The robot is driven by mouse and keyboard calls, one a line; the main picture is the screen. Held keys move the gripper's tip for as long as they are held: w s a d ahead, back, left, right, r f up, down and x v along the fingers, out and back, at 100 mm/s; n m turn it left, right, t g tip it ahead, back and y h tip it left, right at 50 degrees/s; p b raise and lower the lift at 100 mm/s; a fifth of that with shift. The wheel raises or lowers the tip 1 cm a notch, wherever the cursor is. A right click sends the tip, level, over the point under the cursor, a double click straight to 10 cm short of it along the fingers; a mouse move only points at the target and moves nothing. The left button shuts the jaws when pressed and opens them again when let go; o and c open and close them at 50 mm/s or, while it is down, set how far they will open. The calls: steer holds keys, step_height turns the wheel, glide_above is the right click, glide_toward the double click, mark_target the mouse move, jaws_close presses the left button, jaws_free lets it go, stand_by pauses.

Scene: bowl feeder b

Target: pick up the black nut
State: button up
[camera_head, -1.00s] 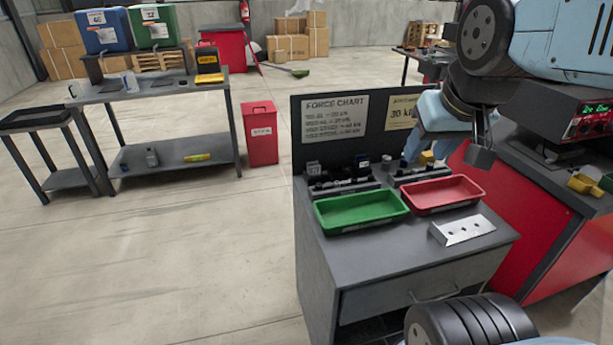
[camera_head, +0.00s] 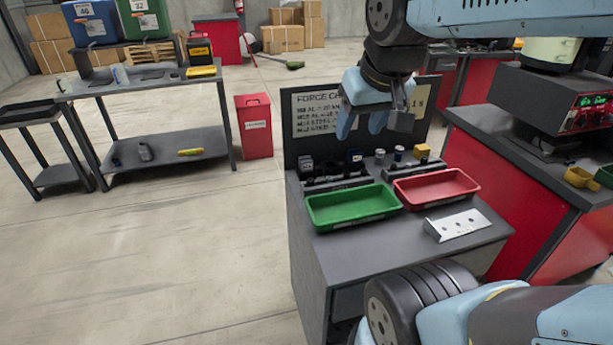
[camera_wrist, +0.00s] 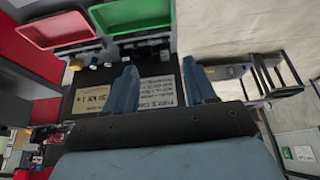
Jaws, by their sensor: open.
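I cannot pick out a black nut for certain in either view. Several small dark pieces (camera_head: 322,172) sit in the racks behind the trays on the grey workbench, too small to identify. My gripper (camera_head: 362,128) is open and empty, raised in front of the chart board, above the racks and the green tray. In the wrist view the two blue fingers (camera_wrist: 160,68) are spread apart with nothing between them. The green tray (camera_head: 352,222) and the red tray (camera_head: 438,201) look empty.
A bent metal plate with holes (camera_head: 457,225) lies in front of the red tray. The chart board (camera_head: 305,120) stands upright along the bench's back. A red cabinet bearing a machine (camera_head: 555,105) stands to the right. Open floor (camera_head: 180,260) lies to the left.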

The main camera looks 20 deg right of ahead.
steer(key=w+f+n+g, duration=0.1)
steer(key=w+f, duration=0.1)
steer(key=w, duration=0.5)
steer(key=w+f+n+g, duration=0.2)
steer(key=w+f, duration=0.1)
steer(key=w, duration=0.5)
steer(key=n+g, duration=0.2)
steer(key=n, duration=0.1)
glide_above(312, 180)
step_height(312, 180, down, 13)
step_height(312, 180, down, 13)
steer(key=shift+s, duration=0.1)
steer(key=shift+c, duration=0.3)
jaws_close()
